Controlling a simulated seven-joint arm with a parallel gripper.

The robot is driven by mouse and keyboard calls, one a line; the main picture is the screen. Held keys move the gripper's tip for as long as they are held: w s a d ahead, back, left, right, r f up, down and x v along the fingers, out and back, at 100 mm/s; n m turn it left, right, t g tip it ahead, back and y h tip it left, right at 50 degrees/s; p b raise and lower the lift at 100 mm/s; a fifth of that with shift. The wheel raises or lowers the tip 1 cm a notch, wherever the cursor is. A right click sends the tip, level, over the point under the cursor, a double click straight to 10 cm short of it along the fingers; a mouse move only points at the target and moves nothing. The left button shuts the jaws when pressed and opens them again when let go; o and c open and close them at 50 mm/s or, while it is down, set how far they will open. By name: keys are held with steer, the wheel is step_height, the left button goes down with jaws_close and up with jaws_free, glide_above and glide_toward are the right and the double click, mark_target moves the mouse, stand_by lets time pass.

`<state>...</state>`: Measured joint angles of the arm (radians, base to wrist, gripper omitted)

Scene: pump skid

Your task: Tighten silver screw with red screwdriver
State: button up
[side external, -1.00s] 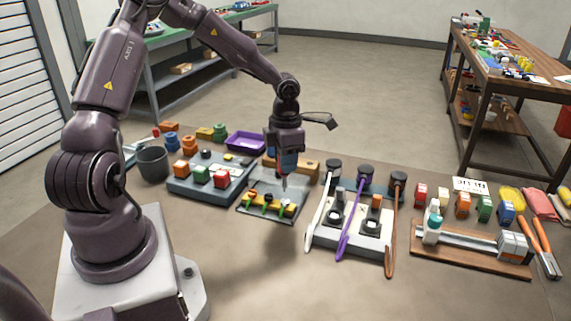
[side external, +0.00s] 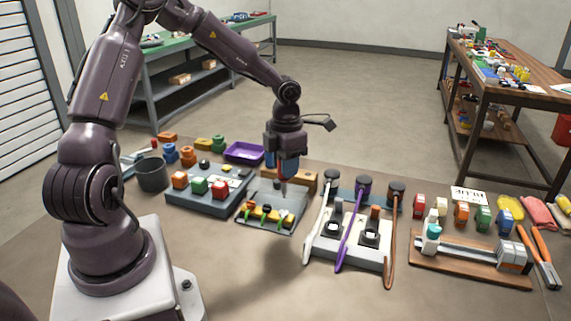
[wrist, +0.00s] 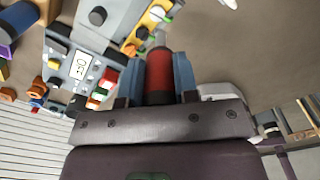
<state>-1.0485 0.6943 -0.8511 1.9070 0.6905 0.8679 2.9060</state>
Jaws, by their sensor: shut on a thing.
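My gripper (side external: 284,172) hangs pointing down over a dark plate (side external: 284,228) in the side view. Its blue fingers are shut on the red screwdriver, whose red handle (wrist: 160,75) stands between them in the wrist view. The shaft points down, its tip near a yellow strip (side external: 262,218) with green, dark and pale pieces on the plate. The yellow strip also shows in the wrist view (wrist: 138,35), partly hidden by the screwdriver. A small pale piece (side external: 286,216) may be the silver screw; it is too small to tell. I cannot tell whether the tip touches anything.
A panel with colored buttons (side external: 180,196) stands left of the plate, a purple tray (side external: 243,152) behind. A board with white, purple and brown cables (side external: 345,250) stands close on the right. A wooden block (side external: 300,181) lies behind the gripper. The table's front is clear.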

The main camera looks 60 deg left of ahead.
steer(key=n, duration=0.4)
steer(key=shift+s+n, duration=0.15)
steer(key=shift+n, duration=0.25)
steer(key=n, duration=0.5)
steer(key=shift+s+r, duration=0.1)
steer(key=shift+r, duration=0.05)
steer(key=n, duration=0.7)
steer(key=shift+s+a+r, duration=0.1)
steer(key=shift+r, duration=0.05)
steer(key=n, duration=0.5)
steer(key=shift+a, duration=0.1)
steer(key=n, duration=0.4)
steer(key=shift+s+a+n, duration=0.1)
steer(key=shift+n, duration=1.5)
steer(key=n, duration=0.5)
steer(key=shift+f, duration=2.2)
steer(key=shift+f, duration=0.8)
